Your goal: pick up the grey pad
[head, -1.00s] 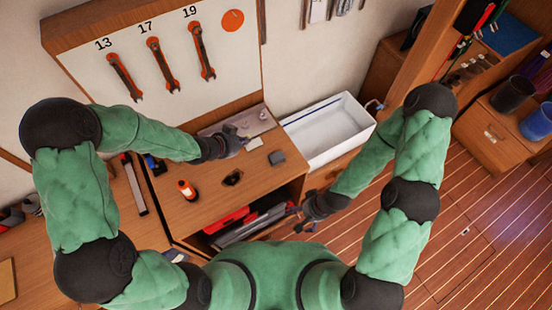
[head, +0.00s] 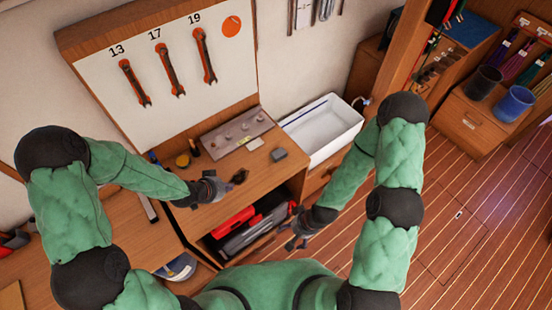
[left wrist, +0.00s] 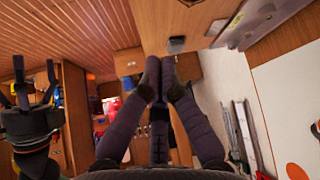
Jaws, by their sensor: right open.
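The grey pad (head: 279,154) is a small dark grey block lying on the wooden bench top, near its right edge. It also shows in the left wrist view (left wrist: 176,44), just beyond the fingertips and apart from them. My left gripper (head: 220,186) is over the bench, to the left of the pad and nearer to me. Its fingers (left wrist: 159,72) hold nothing that I can see; how far they are parted is unclear. My right gripper (head: 296,240) is open and empty, low in front of the bench's right end. It also shows in the left wrist view (left wrist: 28,95).
A small dark object (head: 239,177) lies beside my left gripper. A grey panel with knobs (head: 238,132) and a pale yellowish piece (head: 254,143) are at the back. A white sink (head: 325,128) stands right of the bench. Red and grey cases (head: 240,228) fill the shelf below.

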